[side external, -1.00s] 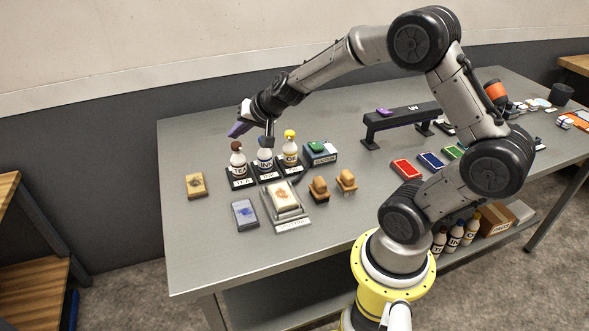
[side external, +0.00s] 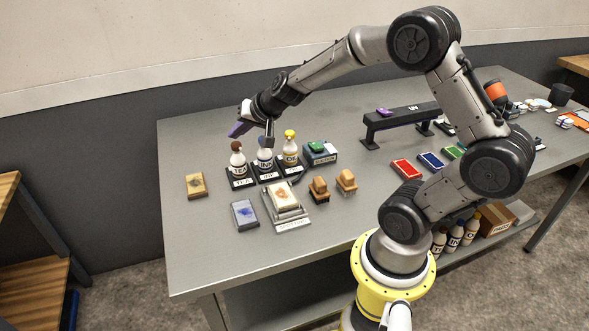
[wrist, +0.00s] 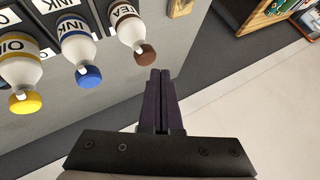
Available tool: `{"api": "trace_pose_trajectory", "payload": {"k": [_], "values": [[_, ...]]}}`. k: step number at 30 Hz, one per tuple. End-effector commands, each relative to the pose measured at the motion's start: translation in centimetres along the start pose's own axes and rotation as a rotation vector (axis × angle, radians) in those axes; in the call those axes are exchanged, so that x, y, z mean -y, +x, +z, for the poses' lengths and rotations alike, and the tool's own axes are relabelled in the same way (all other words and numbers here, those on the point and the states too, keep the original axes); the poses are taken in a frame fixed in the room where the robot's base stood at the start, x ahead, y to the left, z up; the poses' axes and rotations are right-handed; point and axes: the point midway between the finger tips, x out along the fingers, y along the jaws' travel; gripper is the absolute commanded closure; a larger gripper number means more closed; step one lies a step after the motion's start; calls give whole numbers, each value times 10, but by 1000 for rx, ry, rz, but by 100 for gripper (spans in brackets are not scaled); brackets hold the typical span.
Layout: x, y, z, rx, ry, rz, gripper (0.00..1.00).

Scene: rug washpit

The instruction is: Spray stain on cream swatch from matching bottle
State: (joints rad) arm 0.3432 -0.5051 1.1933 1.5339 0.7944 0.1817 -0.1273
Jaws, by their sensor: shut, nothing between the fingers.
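Three white spray bottles stand in a row in labelled black holders: the brown-capped TEA bottle (side external: 238,164), the blue-capped INK bottle (side external: 265,160) and the yellow-capped OIL bottle (side external: 290,152). The wrist view also shows TEA (wrist: 128,24), INK (wrist: 77,46) and OIL (wrist: 20,68). A cream swatch (side external: 291,194) with an orange-brown stain lies on a metal stand (side external: 292,223) in front of them. My gripper (side external: 235,131) is shut and empty, above and behind the bottles. In the wrist view its dark purple fingers (wrist: 160,73) are together beside the TEA bottle, apart from it.
A blue-stained grey swatch (side external: 244,214) and a dark-stained tan swatch (side external: 195,185) lie on the table to the left. Two brown-and-tan blocks (side external: 319,189) sit right of the stand. A black bench (side external: 400,117) stands at the back. The table's left front is clear.

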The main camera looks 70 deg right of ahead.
Motion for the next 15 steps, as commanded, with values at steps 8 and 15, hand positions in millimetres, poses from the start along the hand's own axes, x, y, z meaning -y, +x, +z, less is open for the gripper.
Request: {"api": "trace_pose_trajectory", "payload": {"k": [8, 15], "values": [[-4, 5, 4, -1, 0, 0, 100], [-4, 6, 4, 0, 0, 0, 100]]}}
